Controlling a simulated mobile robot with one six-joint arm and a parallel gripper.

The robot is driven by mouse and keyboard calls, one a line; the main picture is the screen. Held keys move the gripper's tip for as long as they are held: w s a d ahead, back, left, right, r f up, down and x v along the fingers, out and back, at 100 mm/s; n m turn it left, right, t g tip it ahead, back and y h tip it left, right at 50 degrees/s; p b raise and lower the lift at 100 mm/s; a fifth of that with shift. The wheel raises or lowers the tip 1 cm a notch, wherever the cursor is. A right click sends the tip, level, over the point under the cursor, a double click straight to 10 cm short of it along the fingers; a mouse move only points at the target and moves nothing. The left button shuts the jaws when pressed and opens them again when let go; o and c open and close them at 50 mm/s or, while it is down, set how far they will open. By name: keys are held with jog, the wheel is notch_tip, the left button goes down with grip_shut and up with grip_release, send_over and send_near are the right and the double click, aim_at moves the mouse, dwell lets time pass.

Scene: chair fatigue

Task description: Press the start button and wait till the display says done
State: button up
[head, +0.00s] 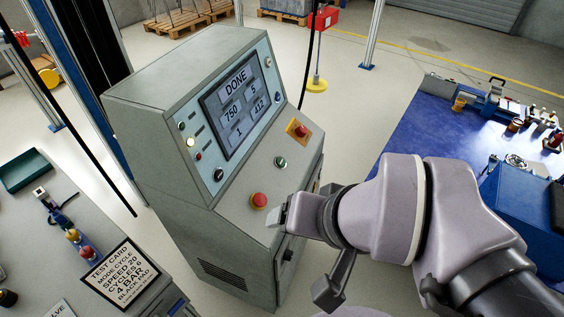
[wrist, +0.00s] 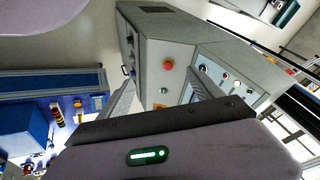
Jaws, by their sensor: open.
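The grey control cabinet (head: 170,215) stands left of my gripper (head: 303,250). Its display (head: 233,104) reads DONE on top, with 750, 5, 1 and 412 below. On the sloped panel are a green button (head: 281,162), a red button (head: 258,200) and a red knob on a yellow base (head: 299,129). I cannot read which one is labelled start. My gripper is open and empty, at the panel's front right edge and apart from the green button. In the wrist view the red button (wrist: 168,63) shows beyond the spread fingers (wrist: 162,95).
A grey bench at lower left carries a test card (head: 120,275) and small fittings. A blue-topped bench (head: 425,125) with tools and a blue box (head: 515,205) stands at right. Black uprights rise behind the cabinet.

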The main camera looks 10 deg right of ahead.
grip_shut()
dwell(0.3)
jog(key=shift+a, duration=0.1)
dwell(1.2)
